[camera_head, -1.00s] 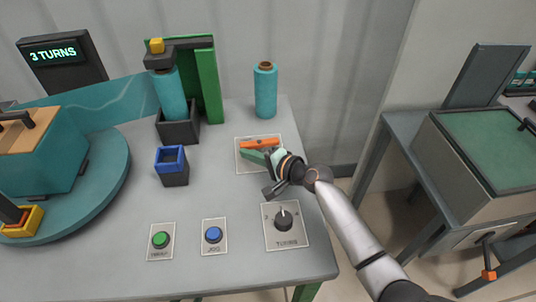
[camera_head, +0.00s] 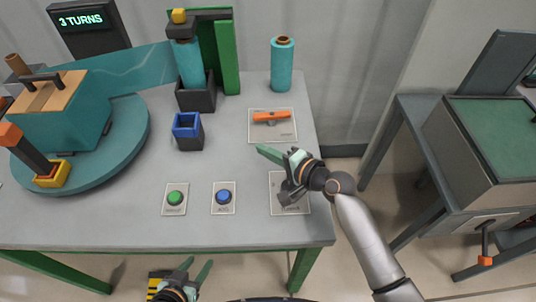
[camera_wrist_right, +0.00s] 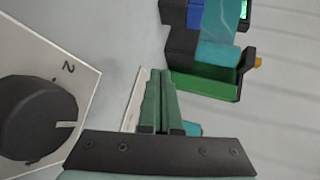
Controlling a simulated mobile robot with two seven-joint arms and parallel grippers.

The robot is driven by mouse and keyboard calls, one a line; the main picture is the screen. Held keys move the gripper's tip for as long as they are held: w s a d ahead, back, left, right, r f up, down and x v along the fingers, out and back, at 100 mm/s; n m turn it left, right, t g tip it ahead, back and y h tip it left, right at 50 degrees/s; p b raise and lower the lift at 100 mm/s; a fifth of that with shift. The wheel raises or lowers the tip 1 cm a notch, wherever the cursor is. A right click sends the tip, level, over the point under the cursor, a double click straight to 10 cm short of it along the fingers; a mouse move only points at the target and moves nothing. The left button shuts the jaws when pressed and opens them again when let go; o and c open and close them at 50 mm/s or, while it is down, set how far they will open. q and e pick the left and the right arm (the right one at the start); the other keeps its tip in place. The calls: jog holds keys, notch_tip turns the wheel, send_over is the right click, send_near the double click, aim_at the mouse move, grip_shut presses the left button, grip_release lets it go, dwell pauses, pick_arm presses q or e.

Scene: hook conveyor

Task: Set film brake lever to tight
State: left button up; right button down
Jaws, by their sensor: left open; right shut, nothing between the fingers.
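The film brake lever (camera_head: 271,116) is an orange handle on a pale label plate (camera_head: 286,136) at the right of the table, lying nearly crosswise in the head view. Its label is too small to read. My right gripper (camera_head: 262,150) is shut and empty, just in front of the lever plate and apart from the lever. Its green fingers also show together in the right wrist view (camera_wrist_right: 160,100), where the lever is not visible. My left gripper (camera_head: 190,268) is open and empty, in front of the table's front edge at the bottom of the head view.
The turns dial (camera_wrist_right: 35,118) is beside the right gripper and partly covered by it in the head view. A green button (camera_head: 175,198) and a blue button (camera_head: 223,197) are to its left. A teal film roll (camera_head: 282,66) stands behind the lever. A display (camera_head: 82,20) reads 3 TURNS.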

jog(key=shift+s+d+r, duration=0.1)
jog(key=shift+s+r, duration=0.15)
jog(key=shift+s, duration=0.45)
jog(key=shift+s+d+r, duration=0.1)
jog(key=shift+s+r, duration=0.1)
jog(key=shift+s, duration=0.45)
